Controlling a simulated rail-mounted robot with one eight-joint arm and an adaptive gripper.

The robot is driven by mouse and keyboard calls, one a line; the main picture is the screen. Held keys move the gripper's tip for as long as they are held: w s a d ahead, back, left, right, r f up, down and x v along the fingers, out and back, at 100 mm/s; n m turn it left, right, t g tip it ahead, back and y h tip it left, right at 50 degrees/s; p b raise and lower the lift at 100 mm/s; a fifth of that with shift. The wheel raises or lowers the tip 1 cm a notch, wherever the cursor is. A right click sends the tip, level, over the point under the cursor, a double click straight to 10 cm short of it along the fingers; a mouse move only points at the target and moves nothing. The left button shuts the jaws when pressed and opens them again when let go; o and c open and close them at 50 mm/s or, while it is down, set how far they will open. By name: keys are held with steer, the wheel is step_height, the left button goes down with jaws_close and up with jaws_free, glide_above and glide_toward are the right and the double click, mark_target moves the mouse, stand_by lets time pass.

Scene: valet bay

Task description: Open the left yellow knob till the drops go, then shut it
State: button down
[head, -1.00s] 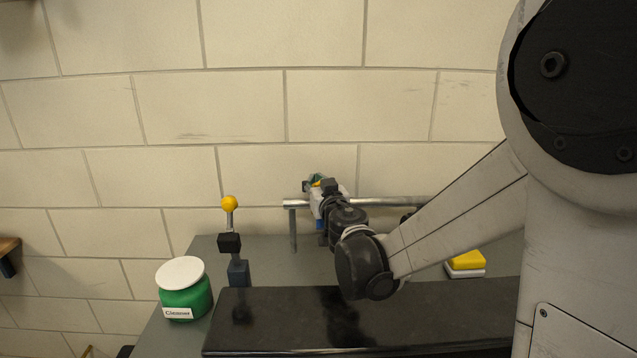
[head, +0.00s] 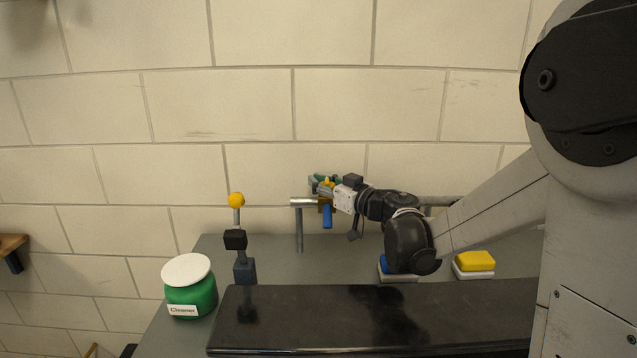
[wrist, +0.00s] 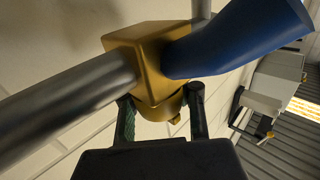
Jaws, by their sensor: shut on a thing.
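A steel pipe (head: 303,203) runs along the wall and carries a gold valve body (wrist: 143,62) with a blue handle (head: 327,216). The handle hangs below the pipe in the head view and reaches to the upper right in the wrist view (wrist: 235,38). A round yellow-gold knob (wrist: 160,108) sits on the valve body, on top of the pipe in the head view. My gripper (wrist: 160,95) is shut on this knob, one black finger on each side. My palm hides its near end. No drops show.
A lever with a yellow ball (head: 236,200) stands at the left, near a green cleaner jar (head: 190,292). A yellow-and-white block (head: 474,263) lies right of my wrist; a blue one (head: 384,265) is partly hidden. A black slab (head: 300,320) spans the front.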

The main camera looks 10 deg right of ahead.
steer(key=shift+s+a+f+y, duration=0.1)
steer(key=shift+s+f+y, duration=0.1)
steer(key=shift+y, duration=0.1)
steer(key=c, duration=1.5)
jaws_free()
steer(key=shift+r, duration=0.2)
steer(key=shift+o, duration=0.2)
steer(key=v, duration=1.2)
steer(key=shift+r, duration=0.15)
